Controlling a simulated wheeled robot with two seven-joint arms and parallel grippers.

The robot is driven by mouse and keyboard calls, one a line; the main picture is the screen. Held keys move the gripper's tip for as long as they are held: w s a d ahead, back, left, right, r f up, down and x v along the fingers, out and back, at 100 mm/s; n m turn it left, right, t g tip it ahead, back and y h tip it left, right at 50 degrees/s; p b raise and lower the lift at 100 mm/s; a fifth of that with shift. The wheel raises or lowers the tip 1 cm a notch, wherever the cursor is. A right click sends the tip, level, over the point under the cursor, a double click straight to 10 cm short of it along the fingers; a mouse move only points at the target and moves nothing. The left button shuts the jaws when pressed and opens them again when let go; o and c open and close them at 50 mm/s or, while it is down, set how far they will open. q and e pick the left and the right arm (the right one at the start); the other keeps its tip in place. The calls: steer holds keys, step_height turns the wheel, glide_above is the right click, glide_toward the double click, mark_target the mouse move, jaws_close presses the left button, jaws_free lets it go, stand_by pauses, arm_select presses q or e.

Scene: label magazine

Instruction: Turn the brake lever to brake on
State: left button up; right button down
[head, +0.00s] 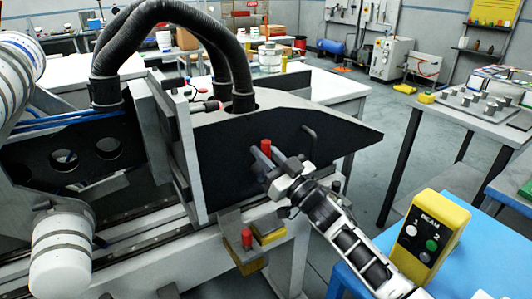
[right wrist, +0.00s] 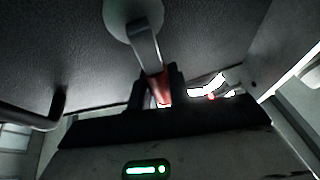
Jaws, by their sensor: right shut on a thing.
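The brake lever shows in the right wrist view as a metal arm (right wrist: 145,45) on a round pale hub, with a red grip (right wrist: 162,88) at its end. In the head view its red grip (head: 266,147) stands out from the black side panel of the machine (head: 220,150). My right gripper (head: 272,162) is at this panel, its fingers shut around the red grip; the fingers also show in the right wrist view (right wrist: 158,90). The hub is hidden in the head view. My left gripper is not in view.
A black bent handle (head: 309,134) sticks out of the panel close to the right of my gripper. A second red knob (head: 247,237) stands lower down. A yellow button box (head: 432,238) is on the blue table (head: 480,260) at right.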

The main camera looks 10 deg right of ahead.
steer(key=shift+f, duration=0.1)
steer(key=c, duration=1.3)
jaws_free()
steer(key=shift+s, duration=0.1)
steer(key=b+v, duration=0.1)
steer(key=v, duration=1.1)
